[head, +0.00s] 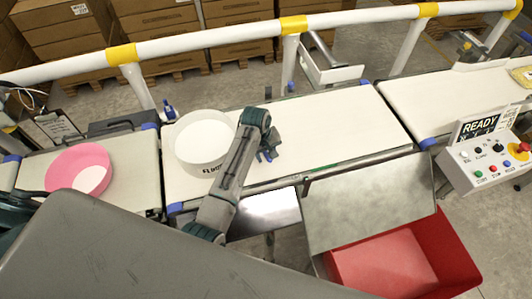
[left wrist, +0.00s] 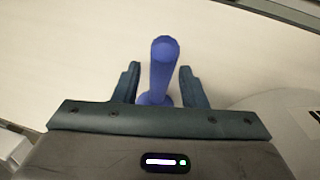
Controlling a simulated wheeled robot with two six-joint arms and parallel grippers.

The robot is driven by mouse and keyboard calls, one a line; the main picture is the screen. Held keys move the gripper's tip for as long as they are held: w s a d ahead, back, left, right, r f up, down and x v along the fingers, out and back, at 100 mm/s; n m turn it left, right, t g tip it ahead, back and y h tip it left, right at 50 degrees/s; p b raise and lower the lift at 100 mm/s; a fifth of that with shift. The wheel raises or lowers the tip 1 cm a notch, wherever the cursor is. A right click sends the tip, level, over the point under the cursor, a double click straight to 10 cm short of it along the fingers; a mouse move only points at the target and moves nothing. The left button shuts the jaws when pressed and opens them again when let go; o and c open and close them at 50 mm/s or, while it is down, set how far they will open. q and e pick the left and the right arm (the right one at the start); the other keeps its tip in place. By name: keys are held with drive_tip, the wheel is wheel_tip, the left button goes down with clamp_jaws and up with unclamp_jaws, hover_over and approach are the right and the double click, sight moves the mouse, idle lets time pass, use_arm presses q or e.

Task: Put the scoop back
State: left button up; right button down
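A blue scoop handle (left wrist: 160,72) stands up between the two fingers of my left gripper (left wrist: 160,85) in the left wrist view. Pale gaps show between the handle and the fingers, so the gripper is open around it. In the head view my left gripper (head: 266,154) is low over the white belt, just right of the white tub (head: 203,155). The scoop's lower part is hidden in the wrist view, and the scoop cannot be told clearly from the fingers in the head view. My right gripper is not in view.
A pink tub (head: 79,173) stands on the left belt section. The white tub's side also shows in the left wrist view (left wrist: 282,122). A red bin (head: 385,268) is below the belt at front right. A control box (head: 489,167) stands at right. The belt (head: 350,125) right of my gripper is clear.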

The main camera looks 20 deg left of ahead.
use_arm(q)
wheel_tip(320, 180, up, 12)
drive_tip(key=s+a+b, duration=0.1)
drive_tip(key=b, duration=0.1)
drive_tip(key=shift+s+a+b, duration=0.15)
drive_tip(key=shift+a+b, duration=0.05)
drive_tip(key=shift+b, duration=0.2)
